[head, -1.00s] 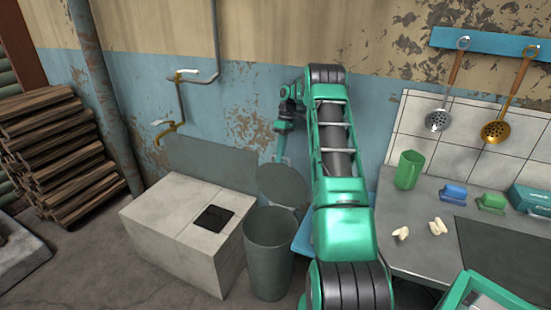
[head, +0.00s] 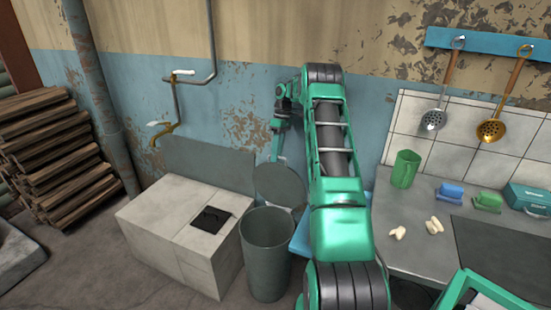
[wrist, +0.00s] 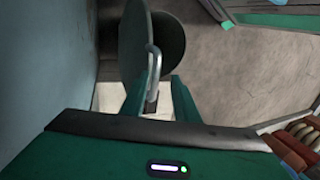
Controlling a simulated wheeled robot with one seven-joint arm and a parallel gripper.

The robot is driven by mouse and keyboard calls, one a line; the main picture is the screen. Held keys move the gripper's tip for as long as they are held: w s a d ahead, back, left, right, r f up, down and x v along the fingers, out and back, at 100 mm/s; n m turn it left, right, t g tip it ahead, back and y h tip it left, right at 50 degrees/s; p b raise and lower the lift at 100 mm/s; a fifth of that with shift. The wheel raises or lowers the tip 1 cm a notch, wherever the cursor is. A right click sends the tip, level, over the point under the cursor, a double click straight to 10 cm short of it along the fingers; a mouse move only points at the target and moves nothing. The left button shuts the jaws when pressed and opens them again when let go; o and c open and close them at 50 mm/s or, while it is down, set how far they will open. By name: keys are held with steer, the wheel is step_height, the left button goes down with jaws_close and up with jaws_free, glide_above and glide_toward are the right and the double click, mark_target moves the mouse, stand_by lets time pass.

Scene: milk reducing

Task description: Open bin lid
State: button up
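The grey metal bin (head: 267,265) stands on the floor between the concrete block and the counter. Its round lid (head: 280,187) is raised steeply at the bin's back edge, and the bin's mouth is uncovered. The lid (wrist: 131,45) also shows nearly edge-on in the wrist view, beside the dark bin mouth (wrist: 170,42). My gripper (wrist: 159,85) is at the lid's outer face. Its two fingers are apart, with the lid's metal handle (wrist: 154,62) between them, nearer the left finger. In the head view my gripper (head: 278,158) is small, just above the lid.
A concrete block (head: 185,230) stands close left of the bin, with a tap (head: 163,130) on the wall above. Stacked wood (head: 60,160) is at far left.

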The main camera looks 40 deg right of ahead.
step_height(320, 180, up, 3)
steer(key=shift+d+f, duration=0.1)
steer(key=shift+d, duration=0.05)
steer(key=a+r, duration=0.7)
steer(key=a, duration=0.4)
steer(key=shift+s+a, duration=0.35)
steer(key=shift+a, duration=0.05)
steer(key=shift+c, duration=0.7)
